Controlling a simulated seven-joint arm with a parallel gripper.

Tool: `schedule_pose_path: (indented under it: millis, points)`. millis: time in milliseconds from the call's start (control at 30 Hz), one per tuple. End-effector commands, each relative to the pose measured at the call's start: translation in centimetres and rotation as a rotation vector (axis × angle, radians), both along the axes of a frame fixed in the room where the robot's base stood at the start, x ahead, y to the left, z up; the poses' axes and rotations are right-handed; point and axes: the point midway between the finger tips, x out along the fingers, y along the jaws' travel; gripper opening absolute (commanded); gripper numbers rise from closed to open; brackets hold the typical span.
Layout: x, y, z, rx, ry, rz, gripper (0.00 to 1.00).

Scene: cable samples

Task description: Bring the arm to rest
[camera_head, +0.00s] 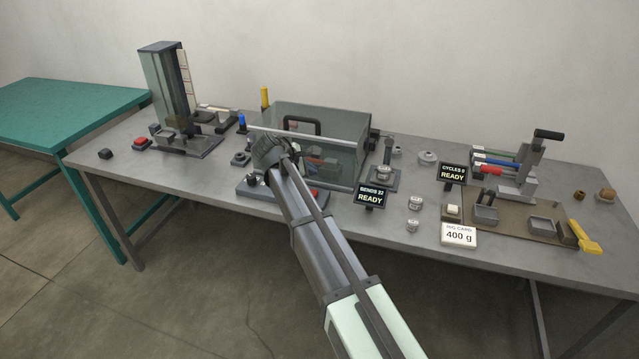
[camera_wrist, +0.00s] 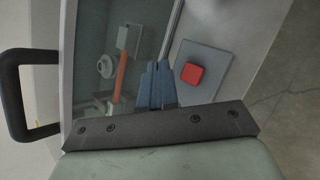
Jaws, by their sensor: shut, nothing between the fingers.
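My arm reaches up from the lower right of the head view to the middle of the table (camera_head: 225,215). Its end hangs in front of a clear-walled box (camera_head: 345,150) with a black handle. In the wrist view my gripper (camera_wrist: 157,68) is shut, its two blue-grey fingers together with nothing between them. The fingers point over the front of the box, beside a red button (camera_wrist: 192,73) on a grey plate (camera_wrist: 207,58). The fingertips are not clear in the head view, and the gap between them and the box cannot be told.
A tall glass-fronted device (camera_head: 163,90) stands at the left. The display "BENDS 22 READY" (camera_head: 370,197) stands just right of my arm. A green table (camera_head: 60,110) is far left.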

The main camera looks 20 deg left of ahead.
Motion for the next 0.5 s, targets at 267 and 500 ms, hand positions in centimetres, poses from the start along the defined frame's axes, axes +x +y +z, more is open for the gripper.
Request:
schedule_pose_path:
  millis: [267,500]
  points:
    - [-2.2,-0.8,-0.8,0.072,0.018,-0.034,0.0]
    - [-9.8,-3.6,-4.9,0.346,0.114,-0.214,0.0]
